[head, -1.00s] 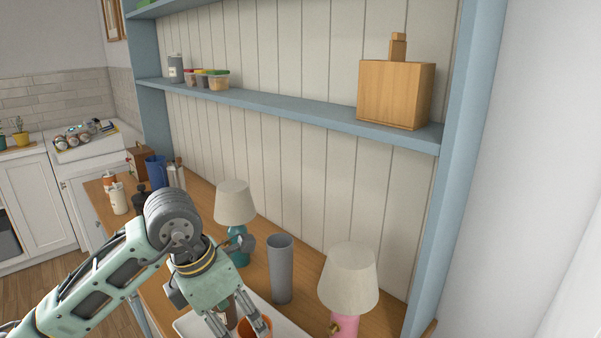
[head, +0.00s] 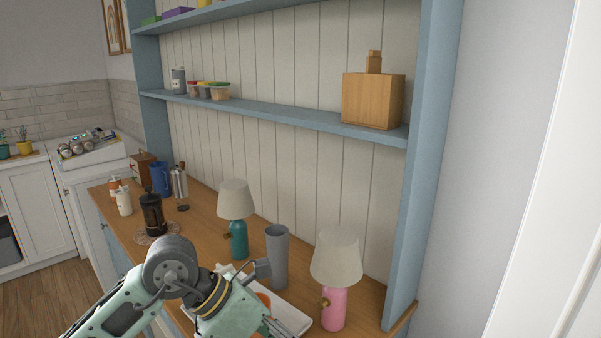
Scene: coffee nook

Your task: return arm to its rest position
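My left arm comes in from the lower left, and its wrist and gripper (head: 262,325) are low in the head view, over the front of the wooden counter (head: 190,222). The fingertips are largely cut off or hidden at the bottom edge, so I cannot tell whether they are open or shut. A white tray (head: 291,318) lies under and behind the gripper. An orange cup (head: 263,299) shows partly behind my wrist. My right gripper is not in view.
A teal lamp (head: 238,240), a grey tumbler (head: 277,258) and a pink lamp (head: 335,300) stand close behind the arm. A French press (head: 152,214) is left of it. A blue shelf (head: 300,113) holding a wooden box (head: 372,100) hangs above.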

